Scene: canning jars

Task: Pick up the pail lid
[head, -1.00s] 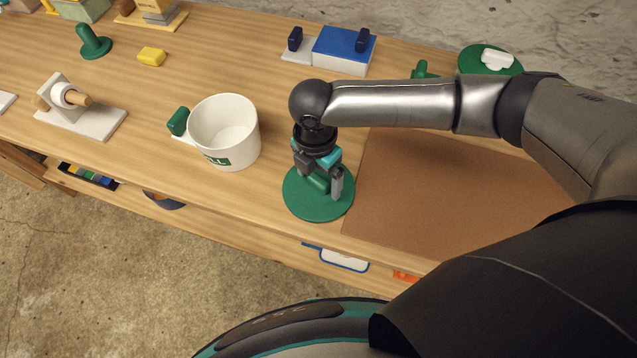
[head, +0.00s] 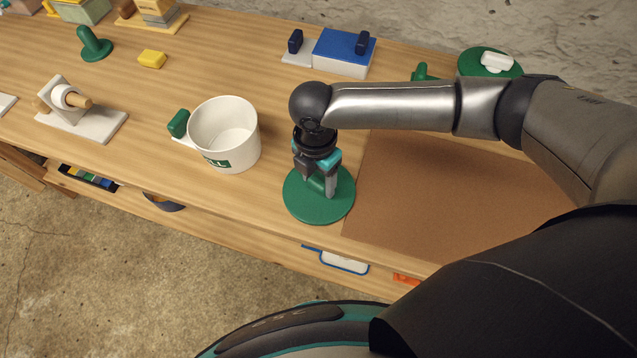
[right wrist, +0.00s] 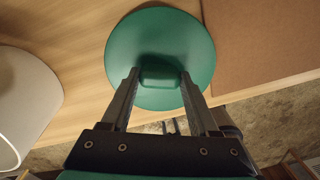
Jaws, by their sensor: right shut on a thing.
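The pail lid (head: 320,211) is a round green disc with a raised green handle, near the front edge of the table. My right gripper (head: 317,188) is above it, pointing down, shut on the lid's handle. In the right wrist view the lid (right wrist: 160,45) lies between and beyond the fingertips, and the gripper (right wrist: 160,82) has a finger at each end of the handle. I cannot tell any gap between lid and table. The white pail (head: 232,140) stands open, left of the lid, with a green grip on its side. My left gripper is not in view.
A brown mat (head: 450,195) lies right of the lid. A blue-topped box (head: 343,50) stands behind. A white stand with a roll (head: 80,115) is at the left, and a yellow block (head: 152,59) lies further back. Bare wood surrounds the pail.

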